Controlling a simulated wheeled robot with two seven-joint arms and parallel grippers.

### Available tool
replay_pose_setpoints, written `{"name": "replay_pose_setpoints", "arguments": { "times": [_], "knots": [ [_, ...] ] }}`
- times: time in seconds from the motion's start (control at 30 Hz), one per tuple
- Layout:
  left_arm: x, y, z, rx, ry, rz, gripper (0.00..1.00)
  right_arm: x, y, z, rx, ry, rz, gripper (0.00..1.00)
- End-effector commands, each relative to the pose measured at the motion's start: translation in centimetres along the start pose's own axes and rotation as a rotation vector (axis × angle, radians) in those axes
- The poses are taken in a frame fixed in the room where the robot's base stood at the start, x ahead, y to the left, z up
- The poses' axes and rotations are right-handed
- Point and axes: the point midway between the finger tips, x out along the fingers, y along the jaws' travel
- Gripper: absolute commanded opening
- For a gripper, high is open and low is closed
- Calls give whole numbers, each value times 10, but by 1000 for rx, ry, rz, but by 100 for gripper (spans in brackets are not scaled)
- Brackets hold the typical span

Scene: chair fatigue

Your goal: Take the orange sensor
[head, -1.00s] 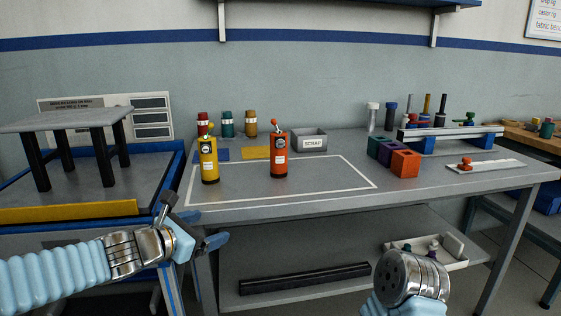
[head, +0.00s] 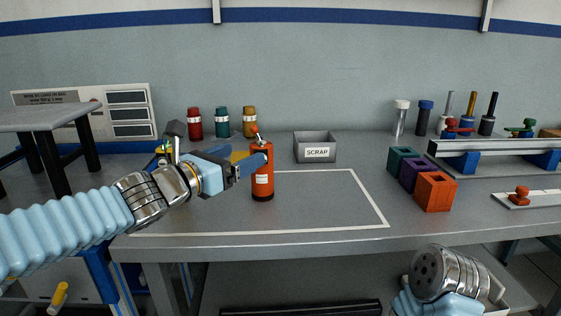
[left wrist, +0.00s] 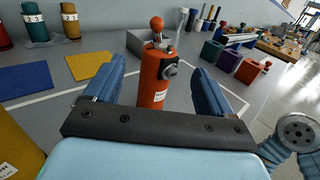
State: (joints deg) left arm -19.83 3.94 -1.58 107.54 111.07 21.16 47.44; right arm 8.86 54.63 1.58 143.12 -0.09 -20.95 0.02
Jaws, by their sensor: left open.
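The orange sensor (head: 262,184) is an upright orange cylinder with a small ball-topped stem, standing on the grey table inside the white outline. In the left wrist view the orange sensor (left wrist: 154,82) stands between the spread blue fingers. My left gripper (head: 258,162) is open at its upper part; the wrist view shows the fingers (left wrist: 155,88) on either side, with gaps. The yellow sensor is mostly hidden behind my left gripper in the head view; its yellow body (left wrist: 15,145) shows at the wrist view's lower left. My right gripper's fingers are out of view; only the wrist shows.
A grey SCRAP bin (head: 315,148) stands behind the sensor. Red, teal and amber cylinders (head: 221,122) line the back left. Green, purple and orange open blocks (head: 435,192) stand to the right. The table between the sensor and blocks is clear.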

Motion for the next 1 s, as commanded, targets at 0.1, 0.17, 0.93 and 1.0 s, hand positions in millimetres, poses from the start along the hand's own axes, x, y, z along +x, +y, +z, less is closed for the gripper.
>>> {"name": "replay_pose_setpoints", "arguments": {
  "times": [0.1,0.17,0.93,1.0],
  "knots": [
    [0,0,-17,-3,1,0,84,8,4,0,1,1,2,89],
    [0,0,-31,-3,2,0,84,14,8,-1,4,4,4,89],
    [67,0,-78,1,1,-1,84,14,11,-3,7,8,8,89],
    [73,0,-78,0,1,0,84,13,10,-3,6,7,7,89]
  ]
}}
